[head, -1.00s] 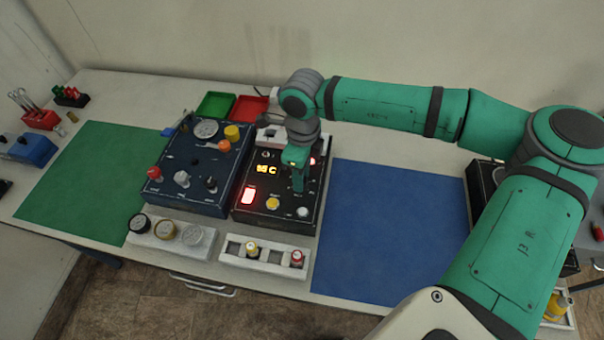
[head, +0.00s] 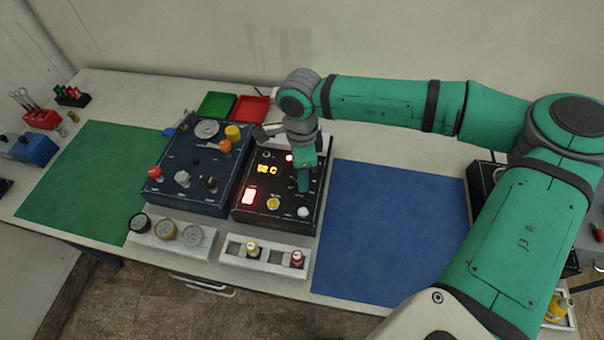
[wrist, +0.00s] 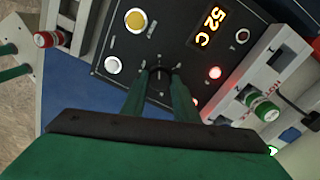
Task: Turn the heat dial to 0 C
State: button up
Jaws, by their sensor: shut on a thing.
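The black heater panel (head: 246,213) stands in the middle of the bench. Its amber display (head: 267,169) reads 52 C, and the same display shows in the wrist view (wrist: 209,24). My gripper (head: 304,187) is over the panel's right side, pointing down. In the wrist view its fingertips (wrist: 160,72) are shut around the small dark heat dial (wrist: 159,73).
A lit red switch (head: 249,196), a yellow button (head: 273,203) and a white button (head: 303,212) share the panel. A dark blue box with knobs (head: 190,203) stands close on the left. The blue mat (head: 385,235) on the right is clear.

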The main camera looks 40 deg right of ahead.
jog(key=shift+w, duration=0.1)
jog(key=o, duration=1.1)
jog(key=shift+c, duration=0.2)
notch_tip(320, 180, up, 11)
jog(key=shift+w+d, duration=0.15)
jog(key=shift+w+f, duration=0.1)
